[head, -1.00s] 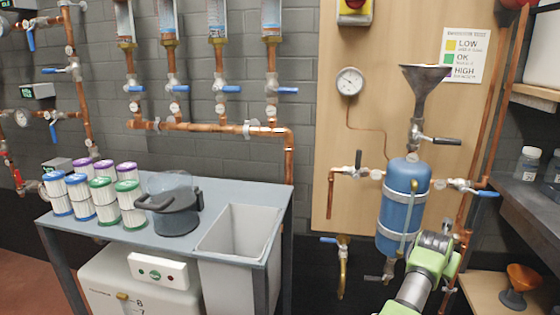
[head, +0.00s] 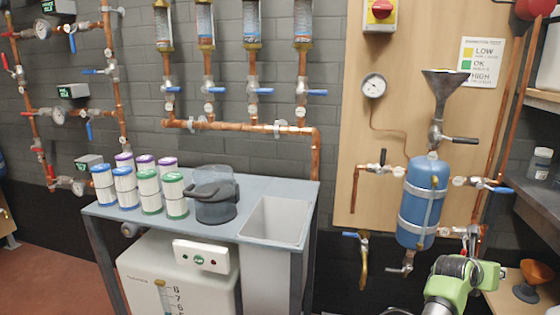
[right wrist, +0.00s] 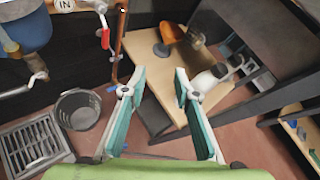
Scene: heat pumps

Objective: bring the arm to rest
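My right arm (head: 458,278), green and grey, comes up from the bottom right of the head view, in front of the lower wall and the shelf. Its fingers cannot be made out there. In the right wrist view my right gripper (right wrist: 160,80) is open, its two teal-lined fingers apart with nothing between them. It points over the floor and a wooden low shelf (right wrist: 155,110). My left gripper is in neither view.
A blue tank (head: 420,206) hangs on the wooden panel left of my right arm. A shelf with an orange funnel (head: 532,276) lies right of it. The right wrist view shows a grey basket (right wrist: 78,112) and a floor drain (right wrist: 32,148). A bench (head: 262,186) stands left.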

